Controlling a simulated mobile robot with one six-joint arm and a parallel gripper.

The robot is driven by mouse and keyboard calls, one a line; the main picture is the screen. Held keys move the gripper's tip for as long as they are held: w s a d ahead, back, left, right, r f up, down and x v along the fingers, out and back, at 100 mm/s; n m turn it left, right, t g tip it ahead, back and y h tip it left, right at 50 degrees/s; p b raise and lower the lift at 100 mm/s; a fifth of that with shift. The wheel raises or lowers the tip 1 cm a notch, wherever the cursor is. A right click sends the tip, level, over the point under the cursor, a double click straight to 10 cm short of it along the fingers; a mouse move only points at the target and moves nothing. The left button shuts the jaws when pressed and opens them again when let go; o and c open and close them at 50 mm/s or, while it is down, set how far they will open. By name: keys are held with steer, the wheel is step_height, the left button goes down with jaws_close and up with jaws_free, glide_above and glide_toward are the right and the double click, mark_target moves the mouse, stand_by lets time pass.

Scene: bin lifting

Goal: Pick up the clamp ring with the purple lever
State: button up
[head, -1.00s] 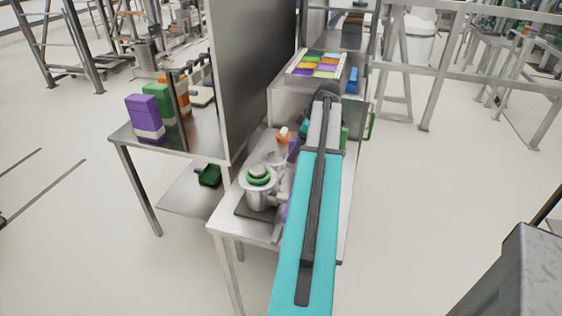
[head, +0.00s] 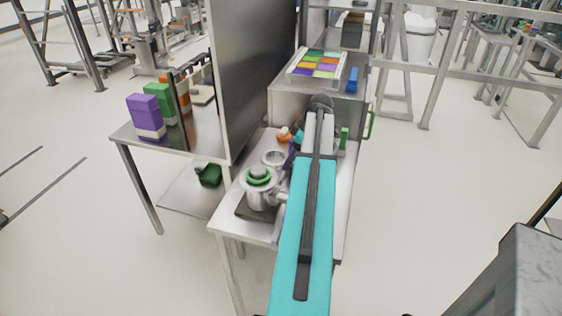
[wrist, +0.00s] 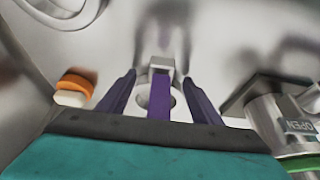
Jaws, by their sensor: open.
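The clamp ring (wrist: 144,101) with its purple lever (wrist: 159,97) shows in the wrist view. It is a small grey metal ring with the lever across its middle. My gripper (wrist: 159,82) is open, with one dark purple finger on each side of the ring and lever. I see gaps between the fingers and the lever, and nothing is gripped. In the head view my arm hides most of this spot, and I cannot make out the clamp ring there.
A steel pot with a green ring (head: 259,181) stands front left on the bench (head: 225,212). A larger steel ring (head: 273,158) and an orange-and-white item (head: 284,134) lie left of my arm. A tray of coloured blocks (head: 316,66) sits behind. A tall panel (head: 245,70) borders the left.

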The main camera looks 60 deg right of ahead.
steer(key=shift+c, duration=0.2)
jaws_close()
steer(key=shift+r, duration=0.15)
steer(key=shift+d+r+b, duration=0.1)
steer(key=shift+r+b, duration=0.5)
steer(key=shift+r, duration=0.8)
steer(key=s+d+b, duration=0.1)
steer(key=s+d, duration=0.1)
steer(key=s, duration=0.3)
steer(key=s+d+r+b, duration=0.1)
steer(key=s+d, duration=0.1)
steer(key=s, duration=0.2)
steer(key=s+d+r+b, duration=0.1)
steer(key=s+d, duration=0.1)
steer(key=s, duration=0.3)
steer(key=shift+s+d, duration=0.2)
steer(key=shift+s, duration=0.15)
steer(key=shift+w, duration=0.15)
